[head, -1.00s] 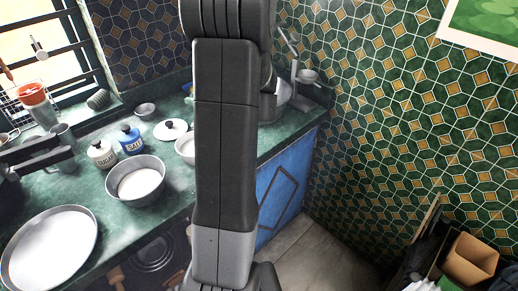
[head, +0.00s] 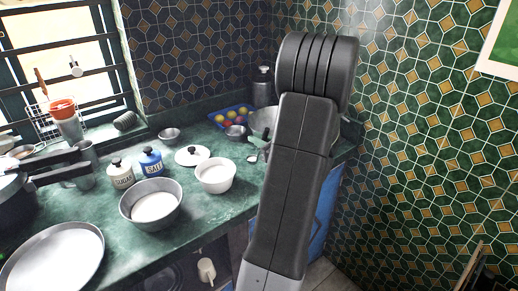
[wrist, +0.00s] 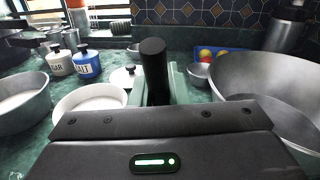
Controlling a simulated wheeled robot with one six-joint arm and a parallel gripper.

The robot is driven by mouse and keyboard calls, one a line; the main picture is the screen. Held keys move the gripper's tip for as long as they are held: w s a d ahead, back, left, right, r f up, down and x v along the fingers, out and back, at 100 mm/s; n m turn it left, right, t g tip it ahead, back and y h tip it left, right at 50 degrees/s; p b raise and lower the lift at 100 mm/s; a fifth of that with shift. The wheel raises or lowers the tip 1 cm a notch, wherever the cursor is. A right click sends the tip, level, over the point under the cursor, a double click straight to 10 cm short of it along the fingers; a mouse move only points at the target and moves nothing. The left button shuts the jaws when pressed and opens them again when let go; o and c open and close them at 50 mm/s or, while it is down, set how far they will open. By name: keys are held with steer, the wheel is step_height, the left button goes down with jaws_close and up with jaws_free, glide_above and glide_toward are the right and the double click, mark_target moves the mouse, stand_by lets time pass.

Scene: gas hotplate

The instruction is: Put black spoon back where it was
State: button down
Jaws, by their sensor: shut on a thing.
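My gripper (wrist: 158,88) shows in the wrist view with its fingers closed around an upright black handle (wrist: 153,60). The handle looks like that of the black spoon; its bowl is hidden below by the gripper body. In the head view my arm hides most of the gripper. A small pale spoon-like shape (head: 253,158) shows just left of my arm there; I cannot tell whether it belongs to the held spoon. In the wrist view the handle stands between a white bowl on the left and a large metal bowl on the right.
The green counter holds a white bowl (head: 215,176), a metal pan (head: 150,205), salt (head: 151,162) and sugar (head: 121,173) jars, and a white lid (head: 192,156). A large metal bowl (wrist: 270,80), a blue tray (head: 221,114) and a metal canister (head: 263,88) crowd the back right corner.

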steer(key=shift+f, duration=1.55)
steer(key=c, duration=1.4)
jaws_free()
steer(key=shift+d, duration=0.1)
steer(key=b+v, duration=0.1)
steer(key=v, duration=1.1)
